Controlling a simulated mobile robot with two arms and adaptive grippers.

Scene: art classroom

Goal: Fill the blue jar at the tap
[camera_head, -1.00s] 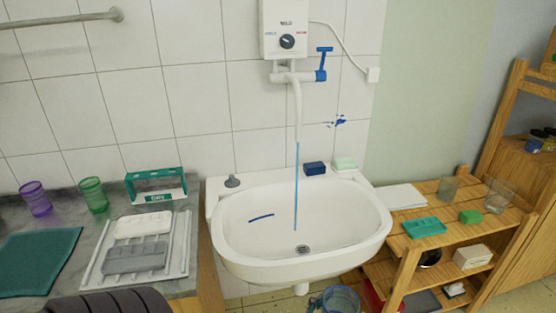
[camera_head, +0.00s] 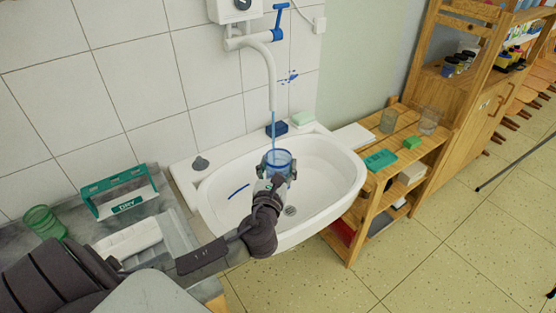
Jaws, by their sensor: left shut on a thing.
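The blue jar (camera_head: 279,159) is clear blue and stands upright over the white sink (camera_head: 330,178). My left gripper (camera_head: 276,174) is shut on it, with a finger on each side. The tap (camera_head: 271,75) has a white curved spout, and a thin blue stream of water (camera_head: 273,122) falls from it to the jar's mouth. The blue tap lever (camera_head: 279,20) points up. How full the jar is I cannot tell. My right gripper is not in view.
A green cup (camera_head: 44,222) and a green rack (camera_head: 118,191) stand at left. A wooden shelf (camera_head: 402,157) stands at right; the floor beyond is mostly clear.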

